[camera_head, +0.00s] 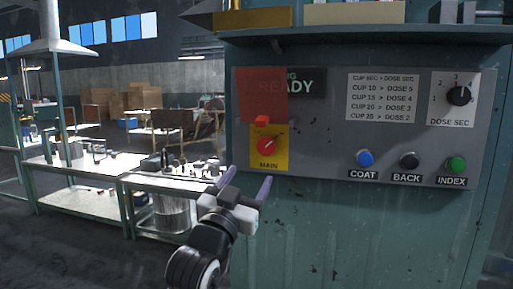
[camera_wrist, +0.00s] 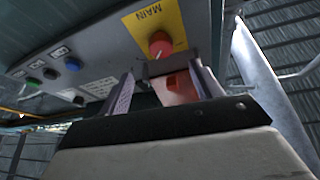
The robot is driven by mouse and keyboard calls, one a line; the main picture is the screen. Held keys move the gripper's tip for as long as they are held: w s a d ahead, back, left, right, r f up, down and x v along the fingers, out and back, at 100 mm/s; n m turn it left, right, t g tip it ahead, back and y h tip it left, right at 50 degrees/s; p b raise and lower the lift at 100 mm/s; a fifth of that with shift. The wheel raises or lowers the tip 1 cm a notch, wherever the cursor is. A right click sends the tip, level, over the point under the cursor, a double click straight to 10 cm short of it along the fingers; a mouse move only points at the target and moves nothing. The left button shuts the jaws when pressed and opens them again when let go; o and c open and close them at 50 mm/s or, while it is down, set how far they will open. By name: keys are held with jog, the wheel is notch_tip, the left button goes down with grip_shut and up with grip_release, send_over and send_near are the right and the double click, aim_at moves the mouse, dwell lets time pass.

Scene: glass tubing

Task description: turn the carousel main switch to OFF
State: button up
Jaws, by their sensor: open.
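The carousel main switch is a red rotary knob (camera_head: 266,146) on a yellow plate marked MAIN (camera_head: 269,164), low on the left of the grey panel. I cannot read its position marks. A see-through red flap (camera_head: 260,92) with a small orange-red tab (camera_head: 262,121) is just above the knob and overlaps the display reading READY. My gripper (camera_head: 247,182) is open and empty, below the switch and apart from it in the head view. In the wrist view the knob (camera_wrist: 160,44) shows beyond the spread fingers (camera_wrist: 162,72), with the red flap (camera_wrist: 174,88) seen between them.
On the same panel are a blue COAT button (camera_head: 364,158), a black BACK button (camera_head: 409,160), a green INDEX button (camera_head: 456,164) and a DOSE SEC dial (camera_head: 460,96). A shelf edge (camera_head: 370,36) juts out above. A bench (camera_head: 175,178) with small items stands at left.

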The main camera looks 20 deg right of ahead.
aim_at(265, 149)
jog(key=p+x, duration=0.3)
jog(key=x, duration=0.8)
jog(key=shift+r, duration=0.1)
jog(key=c, duration=1)
